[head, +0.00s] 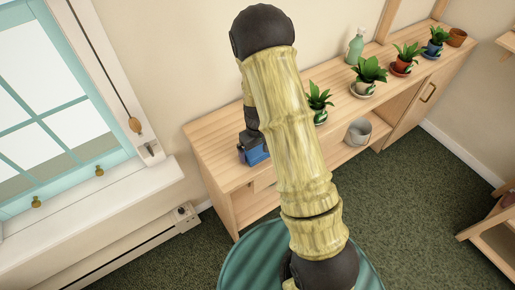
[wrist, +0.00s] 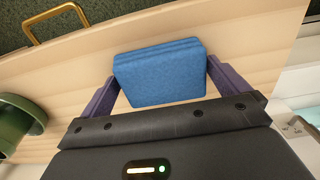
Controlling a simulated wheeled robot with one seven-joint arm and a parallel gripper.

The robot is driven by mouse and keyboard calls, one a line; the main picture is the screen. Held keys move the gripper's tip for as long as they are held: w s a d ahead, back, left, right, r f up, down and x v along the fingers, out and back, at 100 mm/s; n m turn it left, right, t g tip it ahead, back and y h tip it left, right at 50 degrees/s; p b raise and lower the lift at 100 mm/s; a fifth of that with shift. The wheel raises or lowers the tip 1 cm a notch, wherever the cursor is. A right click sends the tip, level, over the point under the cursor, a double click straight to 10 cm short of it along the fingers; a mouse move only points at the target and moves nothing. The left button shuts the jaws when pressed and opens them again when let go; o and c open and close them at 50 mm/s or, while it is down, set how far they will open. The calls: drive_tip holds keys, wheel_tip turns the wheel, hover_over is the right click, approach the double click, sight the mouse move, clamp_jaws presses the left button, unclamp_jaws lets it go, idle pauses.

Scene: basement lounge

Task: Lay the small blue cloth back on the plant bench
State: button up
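The small blue cloth (wrist: 160,75) is a folded pad in the wrist view. My gripper (wrist: 161,68) has its two purple fingers against the cloth's left and right edges, with the cloth filling the gap. The pale wooden plant bench (wrist: 75,70) lies behind the cloth. In the head view the cloth (head: 257,155) shows in my gripper (head: 250,154) at the left end of the bench (head: 213,150), low over its top. My arm hides part of the bench. I cannot tell whether the cloth touches the wood.
Several potted plants (head: 367,75) stand along the bench, with a green spray bottle (head: 355,48) behind them. A grey bucket (head: 358,132) sits on the lower shelf. A green pot (wrist: 18,125) is left of my gripper in the wrist view. A window (head: 50,110) is at left.

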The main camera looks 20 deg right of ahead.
sight(258, 149)
drive_tip(key=shift+r, duration=0.15)
wheel_tip(258, 149, up, 12)
idle(0.4)
idle(0.4)
drive_tip(key=s+r+m+t, duration=0.1)
drive_tip(key=s+r, duration=0.2)
drive_tip(key=s, duration=0.4)
drive_tip(key=s+r+m+t, duration=0.1)
drive_tip(key=s+r+m, duration=0.1)
drive_tip(key=s, duration=0.5)
drive_tip(key=shift+s+r+m+t, duration=0.2)
drive_tip(key=shift+r+m+t, duration=0.1)
drive_tip(key=shift+r, duration=0.45)
